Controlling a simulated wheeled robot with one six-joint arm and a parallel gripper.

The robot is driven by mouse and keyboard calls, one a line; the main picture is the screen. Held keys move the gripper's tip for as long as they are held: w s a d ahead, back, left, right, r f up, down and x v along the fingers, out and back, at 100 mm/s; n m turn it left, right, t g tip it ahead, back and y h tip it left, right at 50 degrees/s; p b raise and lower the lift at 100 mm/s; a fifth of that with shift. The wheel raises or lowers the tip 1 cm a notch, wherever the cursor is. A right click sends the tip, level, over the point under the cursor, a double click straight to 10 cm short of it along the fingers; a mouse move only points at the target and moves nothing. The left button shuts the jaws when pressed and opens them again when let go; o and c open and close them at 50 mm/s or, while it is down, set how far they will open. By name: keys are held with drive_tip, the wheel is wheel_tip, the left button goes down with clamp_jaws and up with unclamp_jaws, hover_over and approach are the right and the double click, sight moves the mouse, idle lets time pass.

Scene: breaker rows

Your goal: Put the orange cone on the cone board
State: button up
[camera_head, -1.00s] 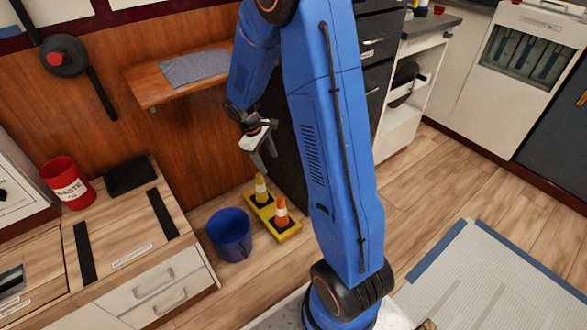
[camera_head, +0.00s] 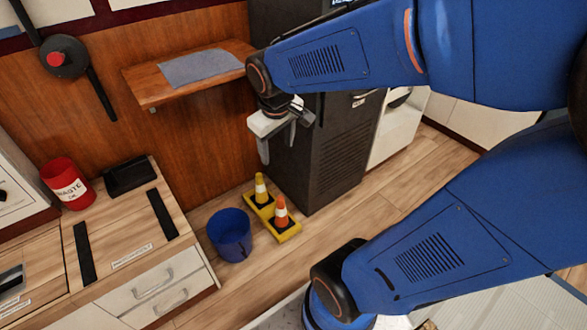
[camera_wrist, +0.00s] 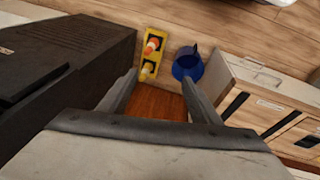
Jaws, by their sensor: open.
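The orange cone (camera_head: 281,212) with a white band stands upright on the yellow cone board (camera_head: 289,237) on the floor. A yellow cone (camera_head: 260,187) with a white band stands at the board's other end. My gripper (camera_head: 279,150) is open and empty, well above the board and apart from both cones. In the wrist view the orange cone (camera_wrist: 152,46), the yellow cone (camera_wrist: 147,67) and the board (camera_wrist: 156,34) show beyond the left finger. My open gripper (camera_wrist: 162,82) fills the foreground there. Neither cone is hidden.
A blue bucket (camera_head: 230,236) stands left of the board. A dark cabinet (camera_head: 318,150) rises close behind and right. A wooden shelf (camera_head: 150,90) with a grey cloth (camera_head: 200,68) is on the wall. A drawer bench (camera_head: 130,240) stands left. Floor (camera_head: 345,215) right of the board is clear.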

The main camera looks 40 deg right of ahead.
drive_tip(key=s+a+r+m+t, duration=0.1)
drive_tip(key=s+r, duration=0.1)
drive_tip(key=s, duration=0.4)
drive_tip(key=s+a+r+t+y, duration=0.1)
drive_tip(key=s+a, duration=0.1)
drive_tip(key=s, duration=0.4)
drive_tip(key=shift+s+a+r+m, duration=0.25)
drive_tip(key=shift+s+r+m, duration=0.05)
drive_tip(key=shift+r+m, duration=0.1)
idle(0.6)
